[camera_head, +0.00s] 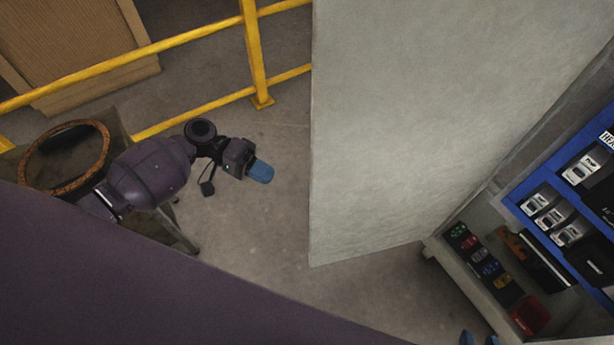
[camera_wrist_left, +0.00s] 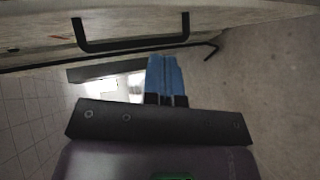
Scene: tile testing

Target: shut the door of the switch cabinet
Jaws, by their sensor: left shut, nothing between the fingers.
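The switch cabinet (camera_head: 480,228) is at the right of the head view, with its inside showing. Its door (camera_head: 420,120) is a large pale grey panel, standing wide open. My left gripper (camera_head: 262,172) is left of the door, apart from it, with its blue fingers shut and empty. The fingers also show in the left wrist view (camera_wrist_left: 166,78). There, a black bar handle (camera_wrist_left: 132,48) sits on a pale panel, probably the door's outer face, beyond the fingertips. Two blue fingertips of my right gripper (camera_head: 480,339) show apart at the bottom edge, below the cabinet.
Yellow railings (camera_head: 190,38) run behind my left arm, with a brown wooden panel (camera_head: 75,45) beyond. A round brown-rimmed object (camera_head: 62,180) stands at the left. Blue-framed switches (camera_head: 545,200) and small coloured parts (camera_head: 485,262) are inside the cabinet. Bare floor (camera_head: 285,235) lies between left gripper and door.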

